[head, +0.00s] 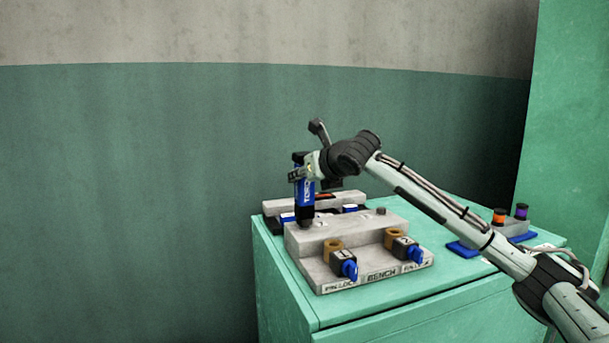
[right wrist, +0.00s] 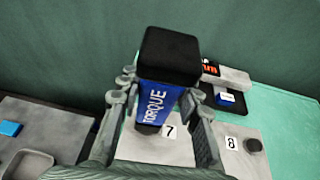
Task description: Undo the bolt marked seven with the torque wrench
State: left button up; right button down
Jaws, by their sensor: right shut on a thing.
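My right gripper (head: 303,174) is shut on the torque wrench (head: 306,190), a blue tool with black ends. In the right wrist view the fingers (right wrist: 163,108) close around the wrench (right wrist: 158,103), which reads TORQUE. The wrench stands about upright, its black lower end at the top of the grey block (head: 345,235), beside the label 7 (right wrist: 169,131). The bolt marked seven is hidden under the wrench, and I cannot tell whether the wrench is seated on it. A dark bolt (right wrist: 254,145) stands by the label 8 (right wrist: 231,144). My left gripper is out of view.
The block sits on a green cabinet (head: 390,310). Two blue-keyed locks (head: 345,264) (head: 404,246) are on its front step. A grey tool holder (head: 352,196) is behind it. The wall is behind.

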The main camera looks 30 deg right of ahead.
aim_at(305, 153)
jog(key=shift+s+a+f, duration=0.1)
jog(key=shift+f, duration=0.5)
dwell(1.3)
jog(key=shift+r, duration=0.5)
dwell(1.9)
jog(key=shift+r, duration=3.3)
